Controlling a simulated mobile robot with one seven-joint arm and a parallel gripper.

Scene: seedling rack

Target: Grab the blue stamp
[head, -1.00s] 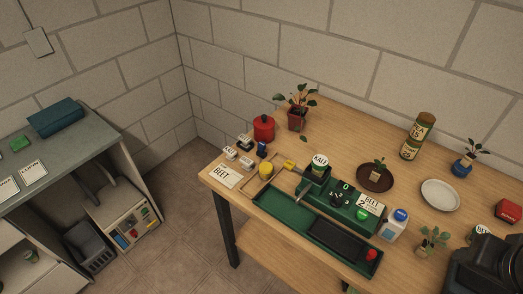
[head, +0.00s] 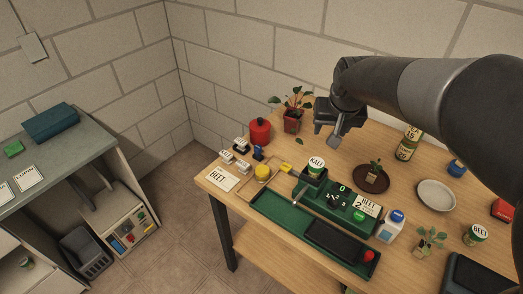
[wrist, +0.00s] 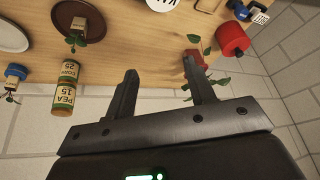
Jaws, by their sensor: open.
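In the wrist view a small blue piece, likely the same stamp (wrist: 261,18), shows near the top right corner, next to the red canister (wrist: 232,38). My gripper (head: 335,139) is open and empty above the back of the table, well to the right of the stamp. In the wrist view its two fingers (wrist: 160,68) stand apart with nothing held between them.
A potted plant (head: 292,120) stands between my gripper and the red canister. A yellow round piece (head: 263,172) and a wooden frame lie in front of the stamp. The green machine (head: 335,200) with the KALE can (head: 316,168) is at the middle front.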

